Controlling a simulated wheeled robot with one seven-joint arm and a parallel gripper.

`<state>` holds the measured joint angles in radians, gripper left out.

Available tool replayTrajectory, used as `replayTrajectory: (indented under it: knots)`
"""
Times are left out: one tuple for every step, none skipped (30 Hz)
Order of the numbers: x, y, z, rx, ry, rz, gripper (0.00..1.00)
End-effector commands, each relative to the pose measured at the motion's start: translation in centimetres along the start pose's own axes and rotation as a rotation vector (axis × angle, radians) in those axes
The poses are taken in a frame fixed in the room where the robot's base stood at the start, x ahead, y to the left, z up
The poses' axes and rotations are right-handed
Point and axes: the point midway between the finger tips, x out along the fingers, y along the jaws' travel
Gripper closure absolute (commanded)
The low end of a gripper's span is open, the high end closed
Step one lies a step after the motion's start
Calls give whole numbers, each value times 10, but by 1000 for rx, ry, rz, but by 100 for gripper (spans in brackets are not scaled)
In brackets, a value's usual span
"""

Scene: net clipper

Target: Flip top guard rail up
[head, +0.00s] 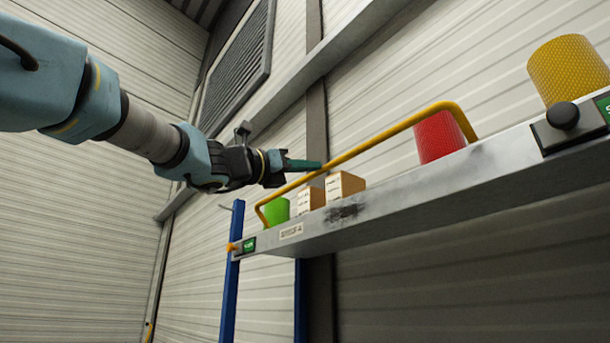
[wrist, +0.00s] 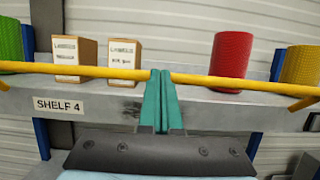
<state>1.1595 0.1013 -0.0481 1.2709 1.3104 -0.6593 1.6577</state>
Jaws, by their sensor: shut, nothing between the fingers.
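The yellow guard rail (head: 365,147) runs along the front of the grey shelf (head: 390,200), with bent ends. In the head view its bar shows above the shelf's front face. In the wrist view the rail (wrist: 100,71) crosses in front of the boxes and cylinders. My gripper (head: 312,165) is at the rail's left half in the head view. Its green fingers (wrist: 160,85) are together and empty, and the tips overlap the bar in the wrist view. I cannot tell whether they touch it.
On the shelf are a green cylinder (head: 276,211), two tan boxes (head: 344,186), a red cylinder (head: 438,136) and a yellow cylinder (head: 568,70). A black knob (head: 562,115) sits at the right. A blue post (head: 232,275) stands below. The space below the arm looks clear.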

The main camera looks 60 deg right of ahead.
Motion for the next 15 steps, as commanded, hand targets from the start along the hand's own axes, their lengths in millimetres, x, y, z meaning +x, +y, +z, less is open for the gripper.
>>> replayTrajectory:
  knots:
    - [5,0,6,0,-3,0,100]
    - [7,0,8,1,-2,0,100]
    - [10,0,10,1,-2,0,100]
    - [13,0,11,0,-1,0,100]
    - [15,0,13,0,-1,0,100]
    - [18,0,15,1,-1,-1,100]
    - [19,0,16,0,-1,0,100]
    - [20,0,16,-1,-1,0,100]
    - [21,0,16,-1,-1,0,100]
    - [20,0,15,-1,-1,0,100]
    - [20,0,15,-1,-1,0,100]
    - [20,0,15,-1,-1,0,100]
    - [20,0,15,-1,-1,0,100]
    - [20,0,15,-1,-1,0,100]
    - [20,0,15,-1,-1,0,100]
